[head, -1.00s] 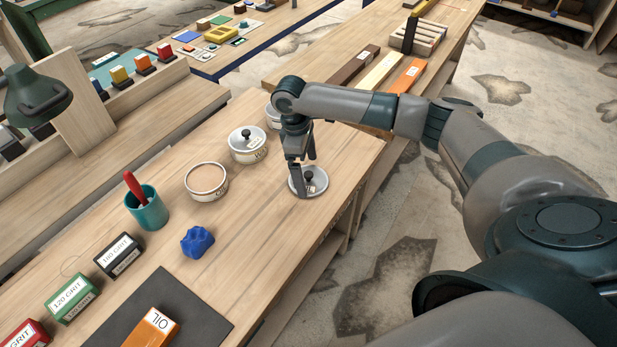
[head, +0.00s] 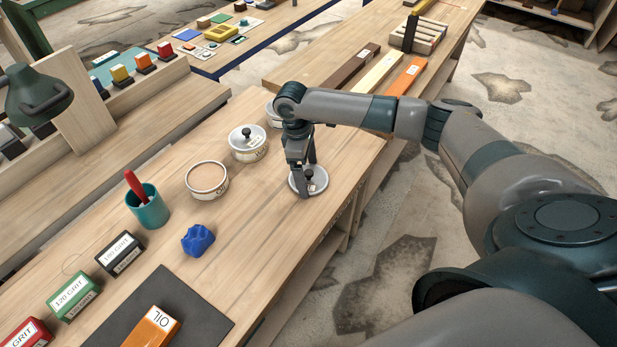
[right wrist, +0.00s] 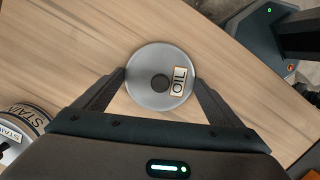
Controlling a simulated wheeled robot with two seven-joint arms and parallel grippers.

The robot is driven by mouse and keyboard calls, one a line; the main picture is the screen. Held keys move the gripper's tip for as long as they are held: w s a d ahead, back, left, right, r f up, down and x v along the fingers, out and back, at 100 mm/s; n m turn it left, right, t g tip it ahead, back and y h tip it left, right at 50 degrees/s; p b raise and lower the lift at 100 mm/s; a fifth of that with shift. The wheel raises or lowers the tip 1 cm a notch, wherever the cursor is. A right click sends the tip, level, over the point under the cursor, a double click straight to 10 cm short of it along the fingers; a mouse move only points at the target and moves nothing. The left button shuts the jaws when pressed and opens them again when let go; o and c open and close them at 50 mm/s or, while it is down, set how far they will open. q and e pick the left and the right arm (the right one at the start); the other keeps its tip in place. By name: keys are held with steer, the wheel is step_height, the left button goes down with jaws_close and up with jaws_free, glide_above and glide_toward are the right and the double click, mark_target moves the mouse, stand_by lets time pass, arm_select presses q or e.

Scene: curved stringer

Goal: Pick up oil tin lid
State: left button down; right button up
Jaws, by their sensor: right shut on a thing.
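The oil tin lid (head: 319,184) is a round grey disc with a dark knob, lying flat on the bench near its right edge. In the right wrist view the lid (right wrist: 146,92) shows an OIL label beside the knob. My right gripper (head: 307,178) points down over the lid and is shut on it. In the right wrist view its two fingers reach to opposite sides of the lid. An open round tin (head: 207,181) with a tan inside stands to the left. My left gripper is not in view.
A lidded tin (head: 247,144) and another partly hidden tin stand behind. A teal cup (head: 149,209), a blue lump (head: 197,241), grit boxes (head: 120,254) and an orange OIL box (head: 152,328) stand nearer. The bench between the blue lump and lid is clear.

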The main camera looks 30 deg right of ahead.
mark_target(312, 173)
steer(key=shift+r, duration=0.5)
steer(key=r, duration=0.1)
steer(key=r+b, duration=0.1)
steer(key=r, duration=0.1)
steer(key=shift+s+d+r, duration=0.1)
steer(key=shift+s+d, duration=0.05)
steer(key=shift+s, duration=0.1)
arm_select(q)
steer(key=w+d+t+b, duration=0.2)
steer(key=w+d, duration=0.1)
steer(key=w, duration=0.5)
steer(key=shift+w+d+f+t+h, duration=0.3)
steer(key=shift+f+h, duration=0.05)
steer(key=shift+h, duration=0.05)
arm_select(e)
steer(key=s+d+r, duration=0.5)
steer(key=s+r, duration=0.1)
steer(key=s, duration=0.3)
steer(key=shift+s+d+r, duration=0.25)
steer(key=shift+s+r, duration=0.05)
steer(key=shift+r, duration=0.1)
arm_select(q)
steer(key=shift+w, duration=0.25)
